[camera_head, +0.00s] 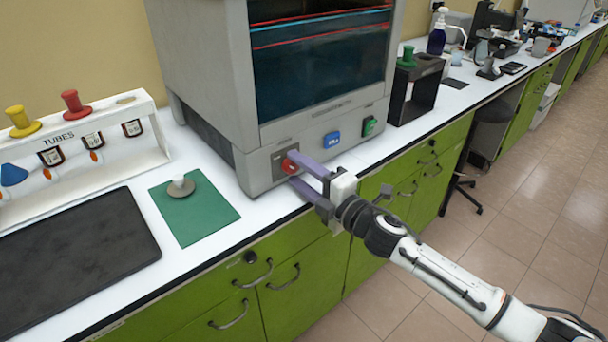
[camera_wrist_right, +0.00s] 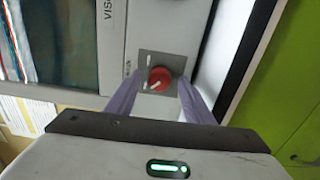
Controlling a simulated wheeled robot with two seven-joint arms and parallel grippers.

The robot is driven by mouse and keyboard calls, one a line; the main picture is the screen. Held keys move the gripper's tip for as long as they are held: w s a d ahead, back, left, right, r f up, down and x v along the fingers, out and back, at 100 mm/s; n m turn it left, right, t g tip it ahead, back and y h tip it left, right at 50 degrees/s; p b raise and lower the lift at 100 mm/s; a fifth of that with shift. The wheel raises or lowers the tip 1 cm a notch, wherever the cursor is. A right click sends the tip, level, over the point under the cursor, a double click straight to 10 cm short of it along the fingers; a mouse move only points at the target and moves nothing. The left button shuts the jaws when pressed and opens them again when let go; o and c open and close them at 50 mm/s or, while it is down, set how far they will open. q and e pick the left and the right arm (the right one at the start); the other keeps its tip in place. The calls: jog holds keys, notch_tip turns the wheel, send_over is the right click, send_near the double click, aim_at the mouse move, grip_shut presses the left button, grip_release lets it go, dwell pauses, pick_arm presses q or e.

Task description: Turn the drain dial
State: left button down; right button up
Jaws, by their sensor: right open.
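The drain dial is a red round knob (camera_head: 289,166) on a dark plate at the lower left of the grey machine's front (camera_head: 262,170). My right gripper (camera_head: 300,172) is open, with purple fingers at the dial. In the right wrist view its fingertips (camera_wrist_right: 158,88) lie on either side of the dial; I cannot tell whether they touch it. My left gripper is not in view.
A blue button (camera_head: 331,139) and a green switch (camera_head: 370,126) sit right of the dial. A tube rack (camera_head: 140,150) and a black mat (camera_head: 75,255) are at left. A black stand (camera_head: 417,95) is at right.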

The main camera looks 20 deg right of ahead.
jog(key=b+v, duration=0.1)
jog(key=v, duration=0.9)
jog(key=shift+s, duration=0.1)
jog(key=s+a+f+m+g+h, duration=0.1)
jog(key=s+f+m+g+h, duration=0.1)
jog(key=s+f+m, duration=0.55)
jog(key=s+f+m+g+h, duration=0.15)
jog(key=f+m, duration=0.25)
jog(key=f, duration=0.6)
jog(key=s+a+f+m+g, duration=0.2)
jog(key=s+f+m, duration=0.2)
jog(key=s+f, duration=0.2)
jog(key=s+a+f+m+g, duration=0.3)
jog(key=s+f+m, duration=0.2)
jog(key=s, duration=0.5)
jog(key=shift+s+f, duration=0.15)
jog(key=shift+f, duration=0.75)
jog(key=shift+c, duration=0.4)
